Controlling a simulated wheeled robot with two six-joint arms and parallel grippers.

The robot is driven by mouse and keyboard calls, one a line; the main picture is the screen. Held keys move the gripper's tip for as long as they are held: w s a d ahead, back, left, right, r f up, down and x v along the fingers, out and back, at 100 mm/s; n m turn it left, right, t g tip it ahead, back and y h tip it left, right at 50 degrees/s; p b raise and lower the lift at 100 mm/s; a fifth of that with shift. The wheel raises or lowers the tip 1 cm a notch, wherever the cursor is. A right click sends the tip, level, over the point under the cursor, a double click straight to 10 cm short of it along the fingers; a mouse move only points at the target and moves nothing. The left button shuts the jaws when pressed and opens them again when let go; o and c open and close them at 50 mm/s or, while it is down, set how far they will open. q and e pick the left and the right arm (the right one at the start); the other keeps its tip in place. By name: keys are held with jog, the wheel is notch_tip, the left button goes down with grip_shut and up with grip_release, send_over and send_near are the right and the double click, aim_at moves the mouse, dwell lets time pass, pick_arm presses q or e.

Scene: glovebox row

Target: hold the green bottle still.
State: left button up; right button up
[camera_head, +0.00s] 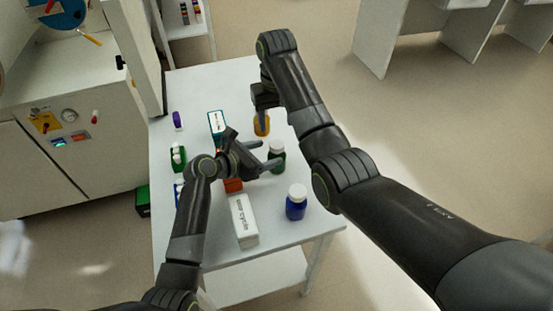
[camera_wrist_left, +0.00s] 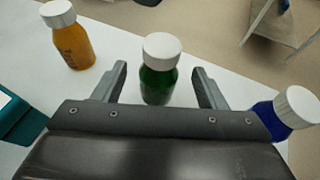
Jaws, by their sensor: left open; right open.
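The green bottle (camera_head: 277,160) with a white cap stands upright on the white table in the head view. In the left wrist view, the green bottle (camera_wrist_left: 158,82) stands between the two spread fingers of my left gripper (camera_wrist_left: 160,85), with a gap showing on each side. In the head view, my left gripper (camera_head: 265,156) is open and level with the bottle, reaching in from the left. My right gripper (camera_head: 262,108) is open at the far part of the table, by the orange bottle (camera_head: 262,124); its fingers are partly hidden.
A blue bottle (camera_head: 296,203) stands nearer the front edge, and a white box (camera_head: 243,221) lies left of it. A teal-and-white box (camera_head: 217,125) and a red-orange box (camera_head: 233,185) are near my left arm. A glovebox cabinet (camera_head: 75,125) stands at the left.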

aim_at(271, 152)
pick_arm(q)
jog(key=shift+x, duration=1.7)
grip_shut()
